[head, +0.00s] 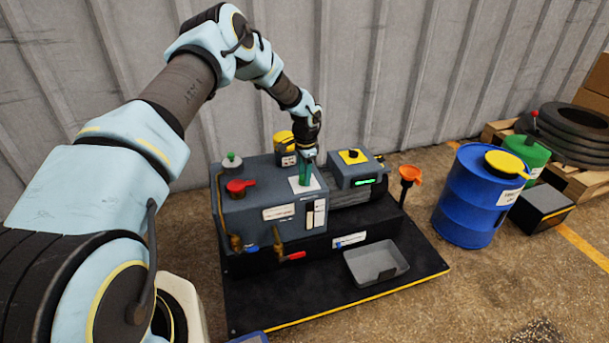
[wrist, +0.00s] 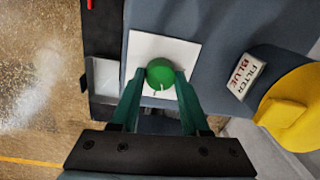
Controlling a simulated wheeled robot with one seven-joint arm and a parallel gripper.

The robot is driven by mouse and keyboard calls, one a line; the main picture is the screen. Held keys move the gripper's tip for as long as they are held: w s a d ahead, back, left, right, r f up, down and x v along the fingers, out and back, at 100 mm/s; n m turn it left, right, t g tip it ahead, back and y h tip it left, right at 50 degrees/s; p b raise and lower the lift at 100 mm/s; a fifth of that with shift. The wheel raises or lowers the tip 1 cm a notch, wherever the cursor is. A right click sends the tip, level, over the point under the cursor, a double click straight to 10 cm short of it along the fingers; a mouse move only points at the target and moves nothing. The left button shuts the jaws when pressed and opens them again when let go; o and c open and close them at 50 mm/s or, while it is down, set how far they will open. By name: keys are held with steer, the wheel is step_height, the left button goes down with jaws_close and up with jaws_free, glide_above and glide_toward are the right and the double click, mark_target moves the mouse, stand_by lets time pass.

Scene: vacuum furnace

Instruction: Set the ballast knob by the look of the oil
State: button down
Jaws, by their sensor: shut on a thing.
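A green round knob (wrist: 160,73) with a white pointer mark sits on a white square plate (wrist: 148,48) on top of the grey pump unit. The pointer mark faces toward my gripper in the wrist view. My gripper (wrist: 160,85), with green fingers, is shut on the knob from both sides. In the head view my gripper (head: 306,172) reaches down onto the white plate and mostly hides the knob. A pale sight window (head: 315,214) is on the pump's front face; it is too small to tell the oil's look.
Near the knob are a red cap (head: 240,187), a yellow-topped canister (head: 284,142) labelled FILTER BLUE, and a motor box (head: 342,175) with a black switch. Red and blue valve handles stick out in front. A grey tray (head: 375,265), orange funnel (head: 410,174) and blue drum (head: 475,205) stand rightward.

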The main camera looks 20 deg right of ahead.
steer(key=shift+m, duration=2)
steer(key=shift+c, duration=1.9)
jaws_free()
steer(key=shift+r, duration=0.15)
step_height(320, 180, up, 11)
steer(key=shift+s+f+p, duration=0.2)
steer(key=shift+s+p, duration=0.05)
steer(key=shift+p, duration=0.05)
steer(key=shift+a, duration=0.15)
